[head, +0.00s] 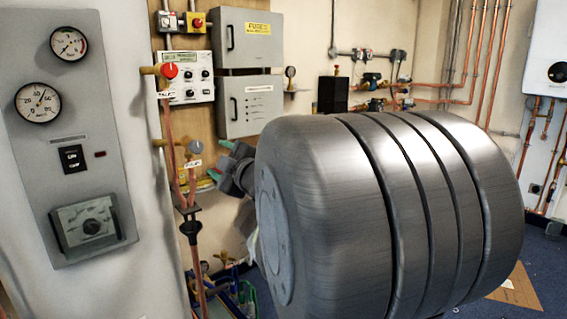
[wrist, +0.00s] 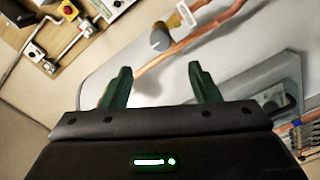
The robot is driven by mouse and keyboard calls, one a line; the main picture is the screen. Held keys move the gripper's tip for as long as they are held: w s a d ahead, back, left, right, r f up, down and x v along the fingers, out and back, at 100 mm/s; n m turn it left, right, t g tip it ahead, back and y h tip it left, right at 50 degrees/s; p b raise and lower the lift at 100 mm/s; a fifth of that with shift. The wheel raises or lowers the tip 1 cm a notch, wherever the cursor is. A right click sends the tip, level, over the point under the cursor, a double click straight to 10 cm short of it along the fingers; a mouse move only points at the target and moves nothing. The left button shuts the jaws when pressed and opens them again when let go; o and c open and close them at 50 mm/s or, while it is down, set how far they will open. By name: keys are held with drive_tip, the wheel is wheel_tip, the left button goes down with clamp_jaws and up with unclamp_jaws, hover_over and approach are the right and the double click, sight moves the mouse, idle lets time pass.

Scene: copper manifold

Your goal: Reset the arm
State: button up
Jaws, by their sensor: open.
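My gripper (wrist: 160,85) shows in the wrist view with its two dark green fingers spread apart and nothing between them. Past the fingertips are a copper pipe (wrist: 185,48) and a grey round knob (wrist: 160,39) with a pale tag beside it. In the head view my gripper (head: 222,172) is small, just left of my large grey arm link. It is close to the copper manifold pipes (head: 190,190) and the grey knob (head: 194,147). I cannot tell whether it touches them. My arm hides much of the middle and right of the head view.
A panel with two gauges (head: 38,103) stands at the left. A control box with a red button (head: 187,92) and grey cabinets (head: 249,104) hang on the back wall. Copper pipes (head: 487,60) run at the right. Blue floor (head: 546,262) shows at lower right, with a cardboard piece (head: 519,290).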

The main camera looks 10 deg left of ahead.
sight(198, 148)
drive_tip(key=b+x, duration=0.1)
drive_tip(key=x, duration=1.2)
drive_tip(key=shift+a, duration=0.15)
